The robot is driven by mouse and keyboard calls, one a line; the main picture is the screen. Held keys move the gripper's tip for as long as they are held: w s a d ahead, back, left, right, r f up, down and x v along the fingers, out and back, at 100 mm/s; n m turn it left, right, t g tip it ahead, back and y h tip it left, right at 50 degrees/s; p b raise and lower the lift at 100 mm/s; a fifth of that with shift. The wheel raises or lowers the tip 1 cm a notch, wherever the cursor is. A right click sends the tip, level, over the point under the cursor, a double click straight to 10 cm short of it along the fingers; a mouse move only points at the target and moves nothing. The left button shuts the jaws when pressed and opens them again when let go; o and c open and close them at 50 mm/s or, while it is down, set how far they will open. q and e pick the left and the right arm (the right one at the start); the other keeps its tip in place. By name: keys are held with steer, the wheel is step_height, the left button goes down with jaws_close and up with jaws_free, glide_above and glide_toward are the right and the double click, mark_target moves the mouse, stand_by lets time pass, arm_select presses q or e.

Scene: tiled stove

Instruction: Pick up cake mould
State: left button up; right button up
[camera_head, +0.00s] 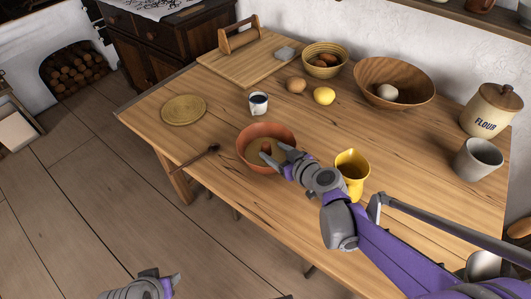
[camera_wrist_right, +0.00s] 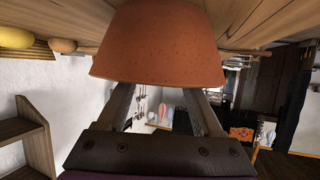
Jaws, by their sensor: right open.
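The cake mould appears to be the round terracotta vessel (camera_head: 246,137) near the front edge of the wooden table. It stands upright with a small reddish-brown piece at its middle, which looks like a central cone. In the right wrist view the mould (camera_wrist_right: 158,45) appears upside down, its outer wall filling the top middle. My right gripper (camera_head: 276,155) is open at the mould's right side, its fingers overlapping the rim in the head view. The far finger ends are hidden by the mould in the wrist view, so contact is unclear. My left gripper (camera_head: 165,284) shows partly at the bottom edge, away from the table.
A yellow jug (camera_head: 351,172) stands close right of my right gripper. A white mug (camera_head: 258,103) is behind the mould, with a lemon (camera_head: 324,96) farther back. A woven mat (camera_head: 184,110) and a dark spoon (camera_head: 197,158) lie left. A large wooden bowl (camera_head: 412,82) stands back right.

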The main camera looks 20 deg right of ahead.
mark_target(268, 145)
steer(key=x, duration=0.2)
steer(key=b+x, duration=0.1)
steer(key=x, duration=0.2)
steer(key=shift+w+r, duration=0.2)
jaws_close()
stand_by(1.2)
